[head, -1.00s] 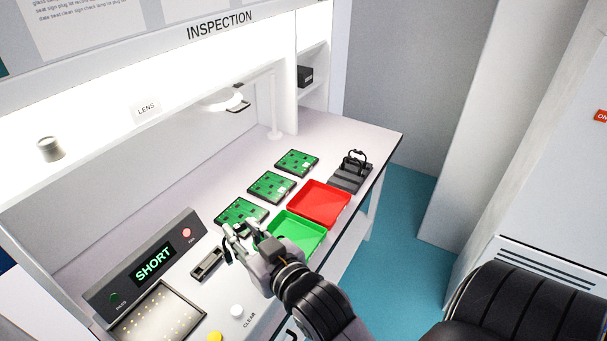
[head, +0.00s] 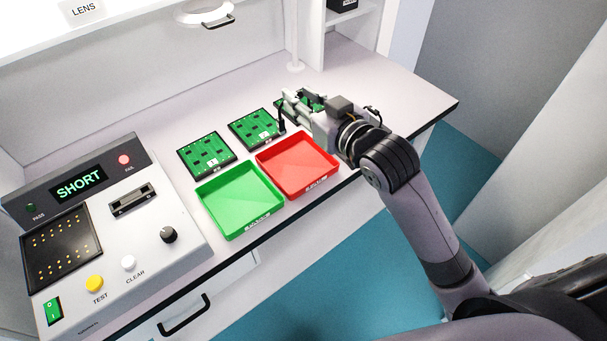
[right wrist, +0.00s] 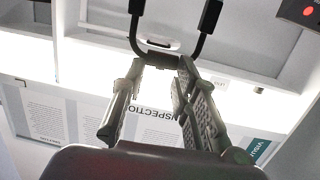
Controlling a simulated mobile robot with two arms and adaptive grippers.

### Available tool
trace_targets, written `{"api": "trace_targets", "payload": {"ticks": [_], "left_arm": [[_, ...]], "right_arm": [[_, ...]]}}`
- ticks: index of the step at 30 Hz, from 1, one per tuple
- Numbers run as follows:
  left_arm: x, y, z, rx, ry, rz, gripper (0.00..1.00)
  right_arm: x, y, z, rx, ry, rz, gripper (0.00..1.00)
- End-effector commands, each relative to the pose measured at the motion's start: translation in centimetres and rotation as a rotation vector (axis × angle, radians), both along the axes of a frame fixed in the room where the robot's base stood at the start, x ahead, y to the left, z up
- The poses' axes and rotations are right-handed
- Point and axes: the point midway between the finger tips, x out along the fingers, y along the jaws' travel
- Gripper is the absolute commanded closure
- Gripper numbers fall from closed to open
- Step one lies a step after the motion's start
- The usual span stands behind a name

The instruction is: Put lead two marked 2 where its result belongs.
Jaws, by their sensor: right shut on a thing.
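My right gripper (head: 297,101) is at the back of the table, beyond the red tray, and is shut on a black lead (head: 281,121). In the right wrist view the lead (right wrist: 209,18) shows as a U-shaped black wire with thicker ends, held at its bend between the fingertips (right wrist: 160,62). I cannot read a mark on it. The tester's display (head: 79,185) reads SHORT and its red FAIL lamp (head: 124,160) looks lit. A green tray (head: 240,233) and a red tray (head: 335,172) lie side by side; their front labels are too small to read. My left gripper is out of view.
Board 1 (head: 206,158) and board 2 (head: 254,130) lie behind the trays. A third board (head: 318,106) is partly hidden by my gripper. Another black lead end (head: 373,111) shows behind my right arm. Both trays are empty.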

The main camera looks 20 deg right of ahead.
Motion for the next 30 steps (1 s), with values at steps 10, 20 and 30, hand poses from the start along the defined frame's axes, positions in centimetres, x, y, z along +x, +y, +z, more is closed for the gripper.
{"api": "trace_targets", "payload": {"ticks": [10, 20, 30], "left_arm": [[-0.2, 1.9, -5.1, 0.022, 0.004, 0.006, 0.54], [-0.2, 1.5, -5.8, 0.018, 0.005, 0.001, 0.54], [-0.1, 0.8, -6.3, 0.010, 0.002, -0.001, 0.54]], "right_arm": [[4.1, -1.8, 0.3, 0.009, -0.032, 0.074, 1.00], [4.2, -1.8, -7.2, 0.013, -0.024, 0.075, 1.00], [4.2, -1.8, -14.2, 0.012, -0.030, 0.075, 1.00]]}}
